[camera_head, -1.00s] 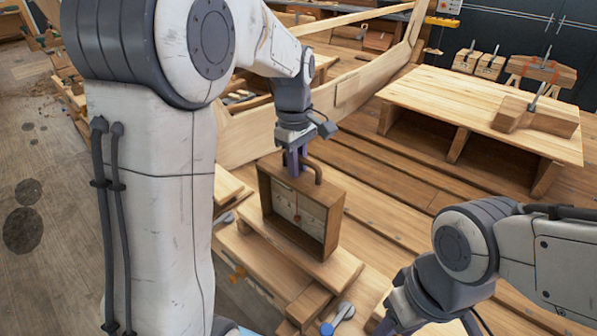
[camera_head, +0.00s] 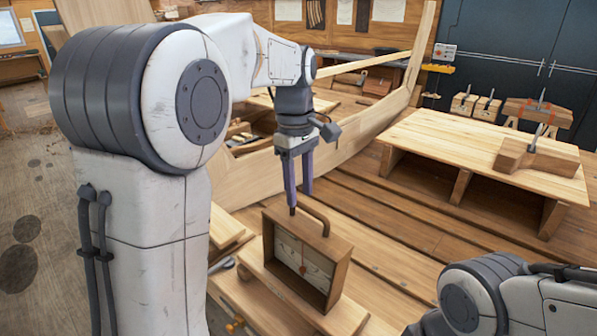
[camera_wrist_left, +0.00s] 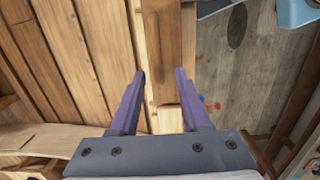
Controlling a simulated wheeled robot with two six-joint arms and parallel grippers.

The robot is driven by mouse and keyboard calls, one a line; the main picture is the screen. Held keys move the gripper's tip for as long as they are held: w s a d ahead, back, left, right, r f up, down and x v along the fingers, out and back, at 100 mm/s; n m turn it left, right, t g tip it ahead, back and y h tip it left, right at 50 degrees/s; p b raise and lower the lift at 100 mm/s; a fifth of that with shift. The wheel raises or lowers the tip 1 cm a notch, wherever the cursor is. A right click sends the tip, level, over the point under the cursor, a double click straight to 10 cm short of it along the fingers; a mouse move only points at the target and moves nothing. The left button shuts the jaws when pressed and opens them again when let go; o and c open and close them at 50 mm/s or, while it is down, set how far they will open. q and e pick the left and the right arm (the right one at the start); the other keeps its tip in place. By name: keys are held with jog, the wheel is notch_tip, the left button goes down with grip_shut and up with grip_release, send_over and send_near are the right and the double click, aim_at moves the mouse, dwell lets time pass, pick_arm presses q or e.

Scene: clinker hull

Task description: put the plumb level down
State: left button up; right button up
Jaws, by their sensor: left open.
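The plumb level (camera_head: 288,252) is a brown wooden box frame with a pale panel, a red pointer and a curved handle (camera_head: 318,218) on top. It stands upright on a wooden plank at the front of the bench. My left gripper (camera_head: 299,203) is open and empty, its fingers pointing down just above the handle. In the left wrist view, the open fingers of my left gripper (camera_wrist_left: 160,75) show with the level's brown top (camera_wrist_left: 162,45) between and beyond them. My right gripper is out of view; only part of that arm shows at bottom right.
A pale low table (camera_head: 480,150) with a clamped wood block (camera_head: 540,155) stands at the right. The wooden boat hull (camera_head: 350,135) lies behind my left gripper. A plank (camera_head: 345,318) lies under the level.

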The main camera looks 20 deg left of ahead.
pick_arm(q)
notch_tip(320, 180, up, 5)
jog(key=shift+a+f, duration=0.1)
jog(key=shift+a, duration=0.05)
jog(key=s+d+f+m, duration=0.7)
jog(key=s+d+m, duration=0.2)
jog(key=d, duration=0.2)
jog(key=s+d+f+m, duration=0.2)
jog(key=s+f+m, duration=0.3)
jog(key=s+m, duration=0.1)
jog(key=s+d+f+m, duration=0.1)
jog(key=s+f+m, duration=0.4)
jog(key=s, duration=0.4)
jog(key=shift+d+m, duration=0.4)
jog(key=shift+m, duration=0.3)
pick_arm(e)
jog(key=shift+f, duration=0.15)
